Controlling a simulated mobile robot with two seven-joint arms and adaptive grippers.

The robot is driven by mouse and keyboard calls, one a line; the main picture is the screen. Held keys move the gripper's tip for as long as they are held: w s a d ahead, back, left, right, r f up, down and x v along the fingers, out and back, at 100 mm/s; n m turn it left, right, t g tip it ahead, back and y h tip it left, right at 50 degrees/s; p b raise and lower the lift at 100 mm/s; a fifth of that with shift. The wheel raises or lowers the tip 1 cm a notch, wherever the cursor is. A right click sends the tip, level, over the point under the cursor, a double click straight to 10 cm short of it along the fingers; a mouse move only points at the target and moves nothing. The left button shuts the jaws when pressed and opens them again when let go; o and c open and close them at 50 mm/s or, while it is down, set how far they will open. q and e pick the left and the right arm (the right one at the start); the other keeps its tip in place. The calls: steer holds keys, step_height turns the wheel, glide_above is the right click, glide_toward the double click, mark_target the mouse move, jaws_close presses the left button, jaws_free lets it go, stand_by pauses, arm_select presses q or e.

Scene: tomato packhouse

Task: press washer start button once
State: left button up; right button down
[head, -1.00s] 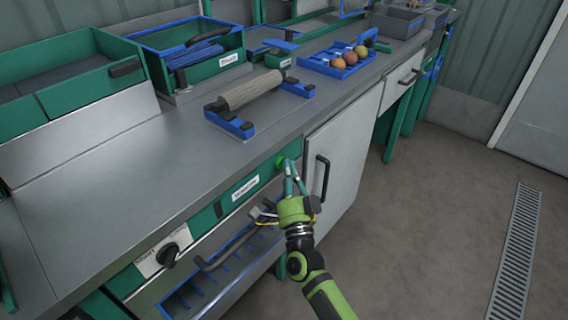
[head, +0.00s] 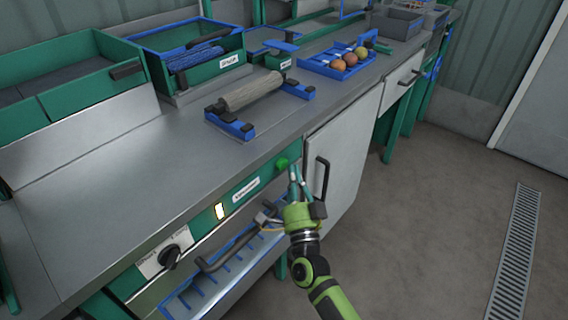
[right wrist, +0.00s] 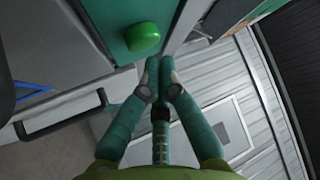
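The green start button (head: 281,163) sits at the right end of the green washer front panel (head: 262,178). It also shows large in the right wrist view (right wrist: 143,38), uncovered. My left gripper is not in view.
A black dial (head: 169,256) is at the panel's left end. A handle (head: 322,178) on the white cabinet door (head: 343,150) stands close beside my right gripper. A blue rack (head: 215,280) is below the panel.

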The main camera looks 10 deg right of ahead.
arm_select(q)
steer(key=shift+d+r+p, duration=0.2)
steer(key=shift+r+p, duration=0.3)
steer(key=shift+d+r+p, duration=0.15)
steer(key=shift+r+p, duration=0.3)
arm_select(e)
steer(key=s+d, duration=0.1)
steer(key=s, duration=0.1)
steer(key=s+d, duration=0.2)
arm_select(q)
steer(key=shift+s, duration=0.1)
